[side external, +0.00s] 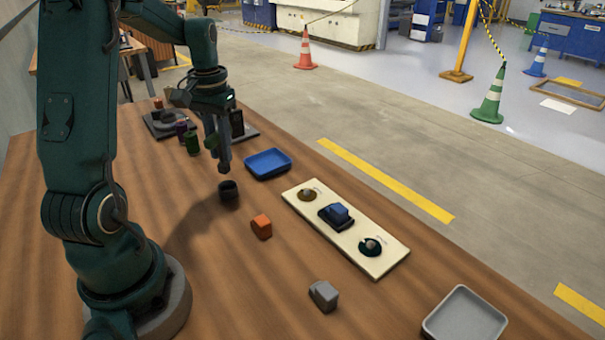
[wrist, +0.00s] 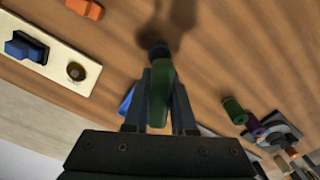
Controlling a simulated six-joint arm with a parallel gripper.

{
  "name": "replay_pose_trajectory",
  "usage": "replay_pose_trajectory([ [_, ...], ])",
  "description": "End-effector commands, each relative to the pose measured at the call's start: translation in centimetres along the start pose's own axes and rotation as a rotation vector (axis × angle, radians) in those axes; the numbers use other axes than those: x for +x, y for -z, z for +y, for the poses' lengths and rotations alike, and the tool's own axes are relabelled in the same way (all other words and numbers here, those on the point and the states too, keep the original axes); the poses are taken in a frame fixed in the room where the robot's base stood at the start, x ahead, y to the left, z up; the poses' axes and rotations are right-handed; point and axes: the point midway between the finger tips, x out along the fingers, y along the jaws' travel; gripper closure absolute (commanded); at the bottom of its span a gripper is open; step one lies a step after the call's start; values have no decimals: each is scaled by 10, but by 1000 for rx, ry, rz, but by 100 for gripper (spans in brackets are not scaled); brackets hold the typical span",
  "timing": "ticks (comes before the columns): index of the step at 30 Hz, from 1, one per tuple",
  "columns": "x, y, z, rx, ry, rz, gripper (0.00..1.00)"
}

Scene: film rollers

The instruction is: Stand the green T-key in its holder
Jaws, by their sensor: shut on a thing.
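The green T-key (wrist: 159,95) is between the fingers of my gripper (wrist: 159,100), which is shut on it. In the side view my gripper (side external: 224,168) points down just above a small black round holder (side external: 229,190) on the wooden table. In the wrist view the holder (wrist: 160,51) shows partly behind the far end of the key. In the side view the fingers hide most of the key, and I cannot tell whether its lower end touches the holder.
A blue tray (side external: 268,163) and a cream panel (side external: 335,255) with a blue block (side external: 336,213) lie to the right. An orange block (side external: 261,226), a grey block (side external: 323,295) and a grey tray (side external: 464,318) lie nearer. A green cylinder (side external: 192,144) stands behind left.

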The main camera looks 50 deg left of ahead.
Motion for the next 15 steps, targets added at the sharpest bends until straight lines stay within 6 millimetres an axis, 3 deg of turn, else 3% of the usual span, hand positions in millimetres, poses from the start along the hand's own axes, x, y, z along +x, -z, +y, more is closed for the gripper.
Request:
replay_pose_trajectory([
  [15, 40, -1, 0, 0, -1, -3, 100],
])
